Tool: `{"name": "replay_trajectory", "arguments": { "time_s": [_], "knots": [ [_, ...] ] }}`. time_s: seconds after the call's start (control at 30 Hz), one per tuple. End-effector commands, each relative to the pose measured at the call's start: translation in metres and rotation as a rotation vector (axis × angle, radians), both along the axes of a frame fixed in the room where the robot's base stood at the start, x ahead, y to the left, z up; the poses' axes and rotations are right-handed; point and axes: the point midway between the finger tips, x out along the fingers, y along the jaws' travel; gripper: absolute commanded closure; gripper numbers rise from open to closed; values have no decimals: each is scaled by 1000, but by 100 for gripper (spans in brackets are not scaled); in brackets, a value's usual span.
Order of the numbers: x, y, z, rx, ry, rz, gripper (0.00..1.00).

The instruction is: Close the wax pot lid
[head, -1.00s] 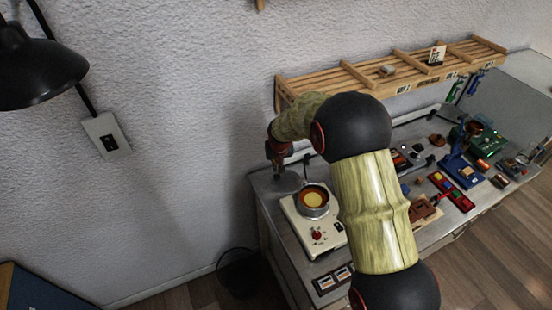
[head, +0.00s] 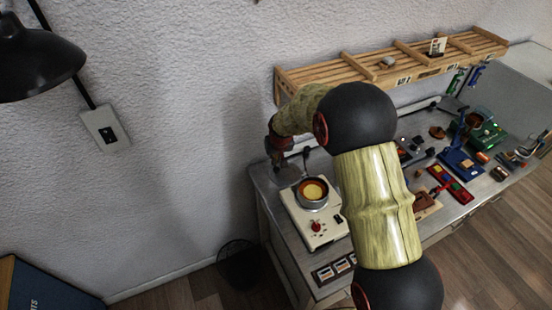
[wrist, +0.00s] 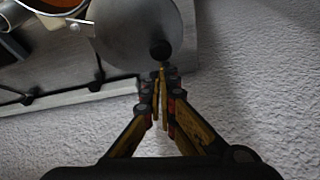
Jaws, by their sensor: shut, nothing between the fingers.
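The wax pot (head: 312,194) stands on a cream heater base (head: 318,226) at the left end of the bench, its top uncovered and amber wax showing. Its rim and wax also show at the top left of the wrist view (wrist: 48,5). The round grey lid (wrist: 128,32) stands open beside the pot, on the wall side, with a black knob (wrist: 160,50) near its edge. My gripper (wrist: 162,72) is shut and empty, its fingertips right by the knob; I cannot tell if they touch. In the head view my gripper (head: 278,166) is partly dark and small beside the lid.
A slatted wooden shelf (head: 330,82) runs along the wall above the bench. Several tools and coloured parts, with a blue device (head: 462,165), lie to the right. A rail lies along the bench's back edge near the lid. A dark bin (head: 238,264) stands on the floor.

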Motion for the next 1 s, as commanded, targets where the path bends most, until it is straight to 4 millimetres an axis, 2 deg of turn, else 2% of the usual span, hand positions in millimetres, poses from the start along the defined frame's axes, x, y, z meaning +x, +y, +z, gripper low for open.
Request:
{"name": "replay_trajectory", "arguments": {
  "time_s": [0.43,0.7,1.0],
  "knots": [
    [-20,3,-2,2,-1,169,100],
    [-47,2,-7,2,-2,410,100],
    [-78,-7,-7,2,-2,695,100]
  ]
}}
